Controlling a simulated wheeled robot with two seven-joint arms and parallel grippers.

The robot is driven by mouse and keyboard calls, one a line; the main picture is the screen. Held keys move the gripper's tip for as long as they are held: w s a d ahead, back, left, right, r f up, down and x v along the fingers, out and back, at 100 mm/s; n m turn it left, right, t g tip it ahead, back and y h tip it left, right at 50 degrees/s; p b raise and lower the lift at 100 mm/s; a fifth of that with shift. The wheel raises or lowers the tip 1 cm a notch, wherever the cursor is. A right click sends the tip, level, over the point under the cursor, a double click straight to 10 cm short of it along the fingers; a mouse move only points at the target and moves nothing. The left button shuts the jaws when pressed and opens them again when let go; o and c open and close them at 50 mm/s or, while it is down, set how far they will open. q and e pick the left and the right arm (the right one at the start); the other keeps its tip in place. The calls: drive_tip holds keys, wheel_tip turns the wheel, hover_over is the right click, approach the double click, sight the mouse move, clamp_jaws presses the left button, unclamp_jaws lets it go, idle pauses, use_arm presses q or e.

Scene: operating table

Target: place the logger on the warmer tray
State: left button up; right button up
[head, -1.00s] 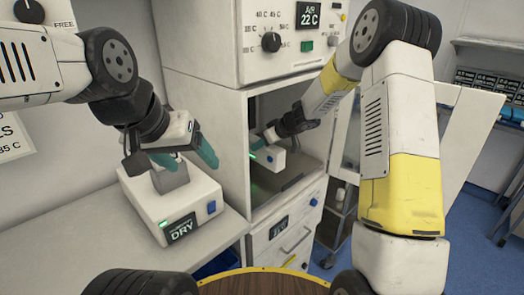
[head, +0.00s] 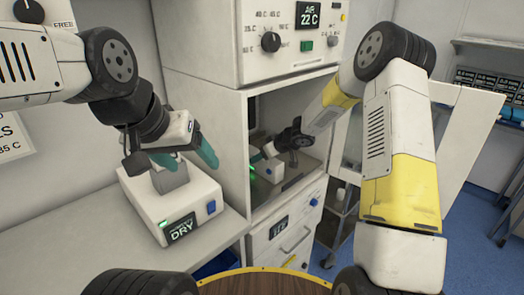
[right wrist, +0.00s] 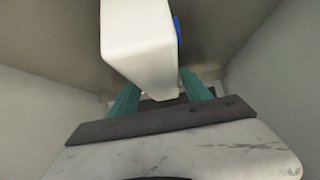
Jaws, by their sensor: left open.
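The logger, a small white box (head: 267,170) with a green light, is inside the open warmer cabinet, low over the warmer tray (head: 291,185). I cannot tell whether it touches the tray. In the right wrist view the white box (right wrist: 140,45) shows a blue side part and sits between the teal fingers of my right gripper (right wrist: 160,95), which is shut on it. The fingertips are partly hidden by the box. My left gripper (head: 183,155) is open, with its teal fingers around the grey block (head: 172,178) on the white DRY unit (head: 205,193).
The cabinet's side walls are close around my right gripper. Its door (head: 465,125) stands open at the right. A control panel reading 22 C (head: 308,15) is above the opening. A drawer front (head: 285,240) is below. The counter (head: 80,235) left of the DRY unit is clear.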

sight(278, 164)
drive_tip(key=shift+o, duration=0.5)
drive_tip(key=shift+r, duration=0.15)
drive_tip(key=v, duration=1.1)
drive_tip(key=shift+s+r, duration=0.1)
drive_tip(key=shift+r, duration=0.1)
drive_tip(key=s+d+r+m+t+h, duration=0.2)
drive_tip(key=s+d+r+m+h, duration=0.15)
drive_tip(key=d+r, duration=0.35)
drive_tip(key=s+d+r+m+t+h, duration=0.25)
drive_tip(key=s+d+r, duration=0.2)
drive_tip(key=r, duration=0.45)
drive_tip(key=s+a+m+g+y, duration=0.1)
drive_tip(key=s+g, duration=0.4)
drive_tip(key=s, duration=2)
drive_tip(key=shift+a+f+m+y, duration=0.3)
drive_tip(key=shift+a+f+m, duration=0.05)
drive_tip(key=shift+a+m, duration=0.35)
